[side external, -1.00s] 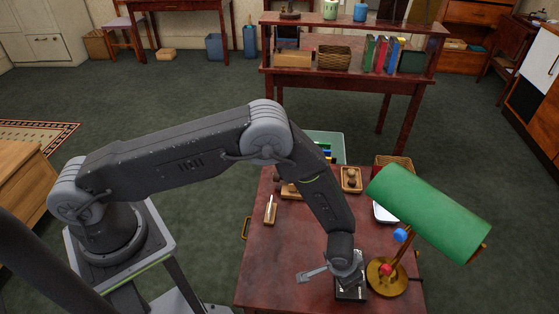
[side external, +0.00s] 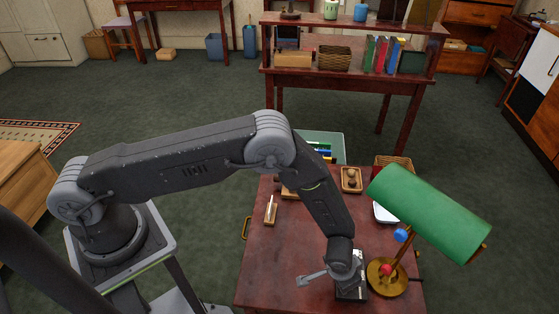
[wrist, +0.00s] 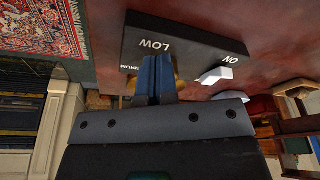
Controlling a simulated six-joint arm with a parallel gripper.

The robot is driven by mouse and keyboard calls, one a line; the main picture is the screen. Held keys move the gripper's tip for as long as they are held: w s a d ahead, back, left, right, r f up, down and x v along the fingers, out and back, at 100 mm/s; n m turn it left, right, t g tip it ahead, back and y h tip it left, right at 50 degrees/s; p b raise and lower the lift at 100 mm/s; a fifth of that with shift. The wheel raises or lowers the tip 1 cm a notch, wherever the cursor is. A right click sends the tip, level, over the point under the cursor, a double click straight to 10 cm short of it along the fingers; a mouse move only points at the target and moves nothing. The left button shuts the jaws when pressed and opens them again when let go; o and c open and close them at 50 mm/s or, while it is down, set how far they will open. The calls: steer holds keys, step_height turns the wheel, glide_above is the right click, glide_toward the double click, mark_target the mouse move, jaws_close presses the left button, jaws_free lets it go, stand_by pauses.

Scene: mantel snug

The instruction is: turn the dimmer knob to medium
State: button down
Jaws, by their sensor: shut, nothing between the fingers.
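The black dimmer box (side external: 351,292) stands on the dark red table beside the desk lamp. In the wrist view, the dimmer box (wrist: 195,50) shows the words LOW, ON and part of a third label, plus a white switch (wrist: 215,75). A brass-coloured knob (wrist: 131,84) shows at the edges of my fingers, which hide most of it, including where it points. My gripper (wrist: 155,75) is shut with its blue fingertips together at the knob, below the word LOW. Whether they touch it I cannot tell. In the side view, my gripper (side external: 346,282) is over the box.
The desk lamp (side external: 430,213) with a green shade and brass base stands close to the right of my gripper. A small wooden tray (side external: 351,180) and a wooden block with a white piece (side external: 270,213) lie farther back. The table's left front is clear.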

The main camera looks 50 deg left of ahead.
steer(key=shift+w+a+f, duration=0.15)
steer(key=shift+a+f, duration=0.1)
stand_by(0.4)
steer(key=shift+s+a, duration=0.15)
steer(key=shift+s, duration=0.25)
steer(key=shift+r, duration=3.05)
steer(key=shift+s+x, duration=0.2)
steer(key=shift+x, duration=0.8)
steer(key=shift+s+x, duration=0.15)
steer(key=shift+x, duration=0.85)
steer(key=shift+s+x, duration=0.2)
steer(key=shift+x, duration=0.8)
